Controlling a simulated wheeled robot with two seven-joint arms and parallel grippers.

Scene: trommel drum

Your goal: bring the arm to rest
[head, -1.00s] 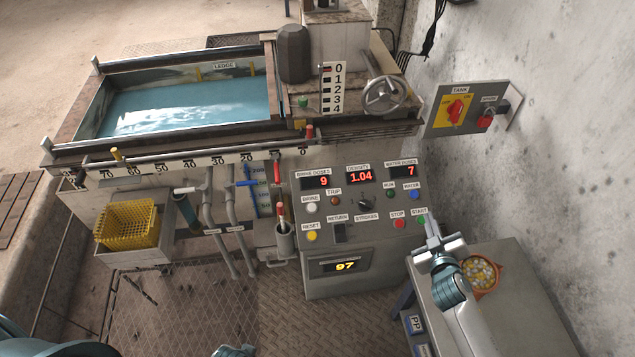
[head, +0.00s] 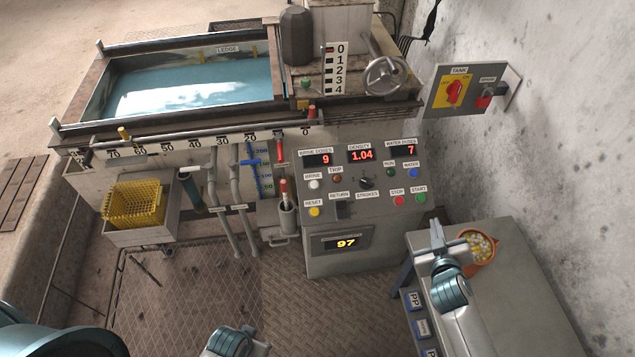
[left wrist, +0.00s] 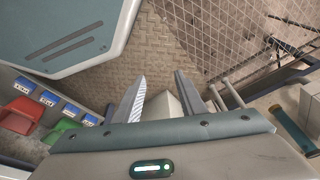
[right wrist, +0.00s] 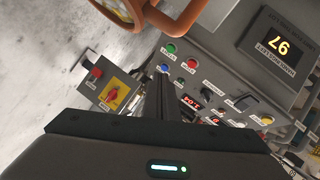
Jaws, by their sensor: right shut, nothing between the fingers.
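My right gripper (head: 437,226) is shut and empty in the head view. It stands apart from the control panel (head: 375,215), below and right of the green START button (head: 420,198), over the left edge of the grey side table (head: 520,290). Its closed fingers (right wrist: 160,92) also show in the right wrist view, with the panel beyond them. My left gripper (left wrist: 160,90) is open in the left wrist view, with nothing between its fingers, above the floor plate. In the head view only a bit of the left arm shows at the bottom edge.
An orange bowl (head: 478,258) of pale pieces stands on the side table, close right of my right gripper. A wall box with a red switch (head: 454,92) is behind. A yellow basket (head: 135,203) and water tank (head: 190,90) are left. The floor grating before the panel is clear.

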